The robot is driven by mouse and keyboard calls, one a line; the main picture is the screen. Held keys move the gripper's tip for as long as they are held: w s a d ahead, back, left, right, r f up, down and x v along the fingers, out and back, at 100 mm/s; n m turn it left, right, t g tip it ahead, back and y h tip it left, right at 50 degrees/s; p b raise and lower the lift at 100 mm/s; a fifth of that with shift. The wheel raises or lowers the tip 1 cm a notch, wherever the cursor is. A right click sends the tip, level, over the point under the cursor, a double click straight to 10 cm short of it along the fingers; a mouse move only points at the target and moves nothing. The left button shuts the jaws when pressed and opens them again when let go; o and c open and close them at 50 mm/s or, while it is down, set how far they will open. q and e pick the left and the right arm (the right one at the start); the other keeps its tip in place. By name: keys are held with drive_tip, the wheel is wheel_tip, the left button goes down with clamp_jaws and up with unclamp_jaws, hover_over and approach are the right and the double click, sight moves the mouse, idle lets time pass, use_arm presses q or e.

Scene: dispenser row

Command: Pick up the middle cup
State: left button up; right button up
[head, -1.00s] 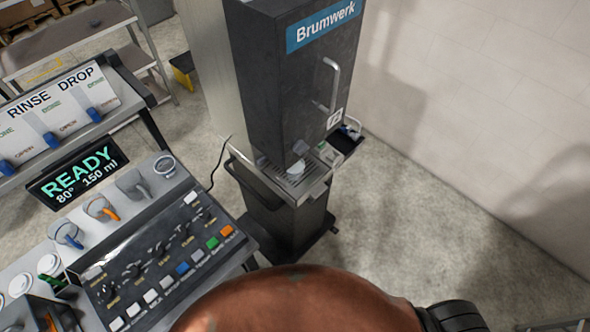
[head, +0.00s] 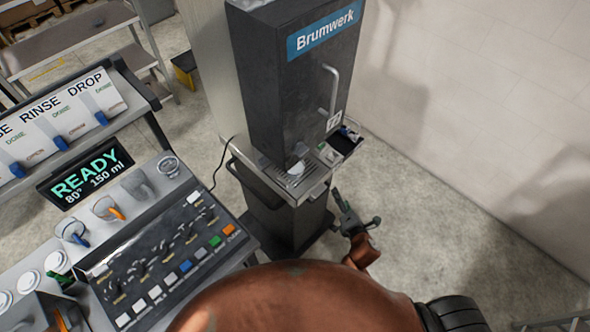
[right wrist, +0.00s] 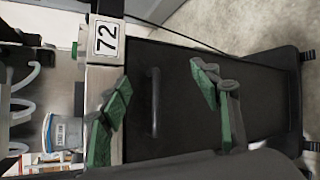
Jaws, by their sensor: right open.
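I cannot tell which cup the task calls the middle one. A small white cup (head: 296,168) sits under the black Brumwerk machine (head: 300,90). My right gripper (head: 343,203) is open and empty, beside the machine's stand; its green fingertips show apart in the right wrist view (right wrist: 160,100). My left gripper is out of view.
A control panel (head: 165,262) with buttons and knobs fills the bench front. The wrist view shows a number 72 label (right wrist: 107,38) and a pale container with a label (right wrist: 58,130). Floor right of the machine is clear.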

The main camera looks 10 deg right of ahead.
sight(294, 169)
drive_tip(key=w+a+r+n+t+y, duration=0.1)
drive_tip(key=a+r+n, duration=0.1)
drive_tip(key=r+n, duration=0.1)
drive_tip(key=w+a+r+n+y, duration=0.1)
drive_tip(key=a+r+n, duration=0.2)
drive_tip(key=r, duration=0.1)
drive_tip(key=w+a+r+n+t+y, duration=0.1)
drive_tip(key=a+r+n, duration=0.2)
drive_tip(key=n, duration=0.1)
drive_tip(key=shift+r+t+y, duration=0.2)
drive_tip(key=shift+t+y, duration=0.1)
drive_tip(key=a+n+y, duration=0.1)
drive_tip(key=n, duration=0.1)
drive_tip(key=a+r+n+y, duration=0.1)
drive_tip(key=a+n, duration=0.1)
drive_tip(key=a+r+n+y, duration=0.1)
drive_tip(key=a+n, duration=0.1)
drive_tip(key=shift+n, duration=0.3)
drive_tip(key=p+x, duration=0.1)
drive_tip(key=x, duration=0.7)
drive_tip(key=shift+s+a+f+p, duration=0.1)
drive_tip(key=shift+a+f+p, duration=0.15)
drive_tip(key=shift+p, duration=0.15)
drive_tip(key=shift+c, duration=0.2)
drive_tip(key=c, duration=1)
drive_tip(key=shift+r, duration=0.1)
